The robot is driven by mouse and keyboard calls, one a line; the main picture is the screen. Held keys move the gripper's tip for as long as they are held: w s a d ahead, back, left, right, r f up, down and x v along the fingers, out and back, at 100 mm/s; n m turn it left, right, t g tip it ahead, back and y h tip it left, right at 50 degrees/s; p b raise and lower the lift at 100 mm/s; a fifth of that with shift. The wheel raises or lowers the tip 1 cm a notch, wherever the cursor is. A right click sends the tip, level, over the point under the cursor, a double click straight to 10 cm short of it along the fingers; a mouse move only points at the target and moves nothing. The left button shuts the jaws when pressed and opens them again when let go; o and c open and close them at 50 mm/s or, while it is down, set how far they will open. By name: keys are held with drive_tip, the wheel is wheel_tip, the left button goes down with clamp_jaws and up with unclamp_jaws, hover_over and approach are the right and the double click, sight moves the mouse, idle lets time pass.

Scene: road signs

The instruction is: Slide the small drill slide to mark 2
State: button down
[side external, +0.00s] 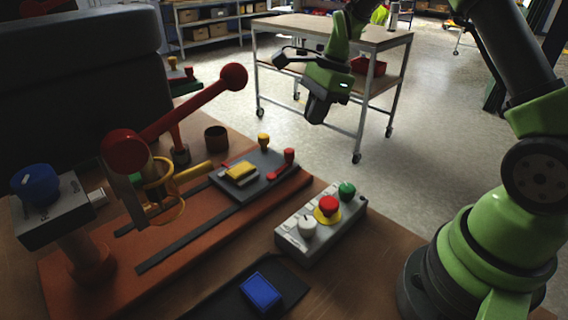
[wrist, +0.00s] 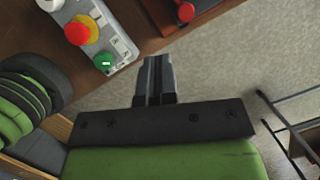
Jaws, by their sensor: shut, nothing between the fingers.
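The small drill slide is a dark grey plate (side external: 262,183) on two dark rails of an orange-brown base (side external: 215,240). It carries a yellow block (side external: 241,170), a red handle (side external: 282,166) and a yellow knob (side external: 264,141). It sits toward the far right end of the rails. No mark numbers are legible. In the wrist view, a red knob (wrist: 185,12) shows on a dark part at the top edge, likely the slide's handle. My gripper (side external: 317,112) is shut and empty, raised above and beyond the bench edge, apart from the slide. Its fingers also show in the wrist view (wrist: 153,68).
A grey control box (side external: 293,243) with red, green and white buttons stands right of the rails. A red-knobbed lever (side external: 233,77) rises over the base's left part. A blue-topped item (side external: 262,292) lies in front. A wheeled cart (side external: 345,36) stands behind my gripper.

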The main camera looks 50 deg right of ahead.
sight(279, 178)
drive_tip(key=x, duration=1.1)
drive_tip(key=shift+f, duration=0.15)
drive_tip(key=shift+w+a, duration=0.25)
drive_tip(key=shift+a, duration=0.3)
drive_tip(key=shift+w+a, duration=0.3)
drive_tip(key=shift+a, duration=0.25)
drive_tip(key=shift+w+a+f, duration=0.15)
drive_tip(key=shift+w+a, duration=0.1)
drive_tip(key=shift+a, duration=0.35)
drive_tip(key=a, duration=1.2)
drive_tip(key=shift+s, duration=0.1)
